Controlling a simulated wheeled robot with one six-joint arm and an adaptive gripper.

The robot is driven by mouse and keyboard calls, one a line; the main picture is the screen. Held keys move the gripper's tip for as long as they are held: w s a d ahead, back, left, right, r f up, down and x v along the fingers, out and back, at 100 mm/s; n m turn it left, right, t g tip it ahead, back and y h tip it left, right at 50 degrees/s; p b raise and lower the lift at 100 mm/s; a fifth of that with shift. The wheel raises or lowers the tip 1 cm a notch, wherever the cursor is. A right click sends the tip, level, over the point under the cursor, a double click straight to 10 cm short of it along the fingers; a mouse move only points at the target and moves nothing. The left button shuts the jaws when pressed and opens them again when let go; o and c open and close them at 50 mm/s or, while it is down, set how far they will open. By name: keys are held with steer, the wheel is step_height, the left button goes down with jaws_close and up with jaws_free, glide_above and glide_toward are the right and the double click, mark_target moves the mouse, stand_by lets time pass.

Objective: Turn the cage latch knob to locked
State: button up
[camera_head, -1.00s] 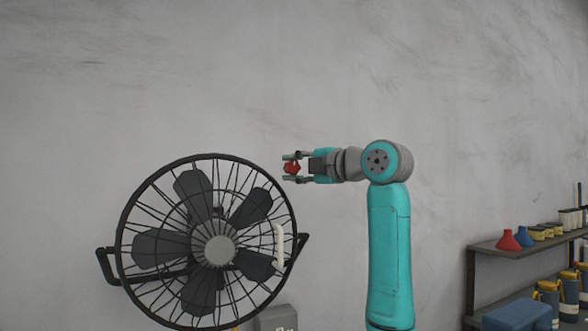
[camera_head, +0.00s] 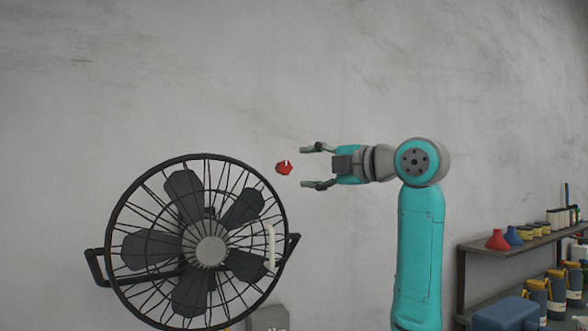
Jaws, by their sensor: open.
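The red latch knob (camera_head: 284,168) shows near the upper right rim of the black fan cage (camera_head: 122,203). It is small, and its pointer direction is too small to tell. My gripper (camera_head: 310,166) is open and empty. Its two fingers point left, one above and one below the knob's level, with their tips a little to the right of the knob and clear of it. A pale handle (camera_head: 271,248) is on the right side of the cage. What holds the knob is not visible against the wall.
A shelf (camera_head: 500,249) at the right holds a red funnel (camera_head: 497,239), a blue funnel (camera_head: 513,236) and other items. A blue box (camera_head: 506,312) and several canisters stand below. A grey box (camera_head: 270,318) is behind the fan's lower right. Bare wall surrounds my arm.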

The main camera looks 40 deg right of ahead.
steer(key=shift+s+d, duration=0.15)
steer(key=shift+s, duration=1)
steer(key=shift+s+d, duration=0.1)
steer(key=shift+s, duration=1)
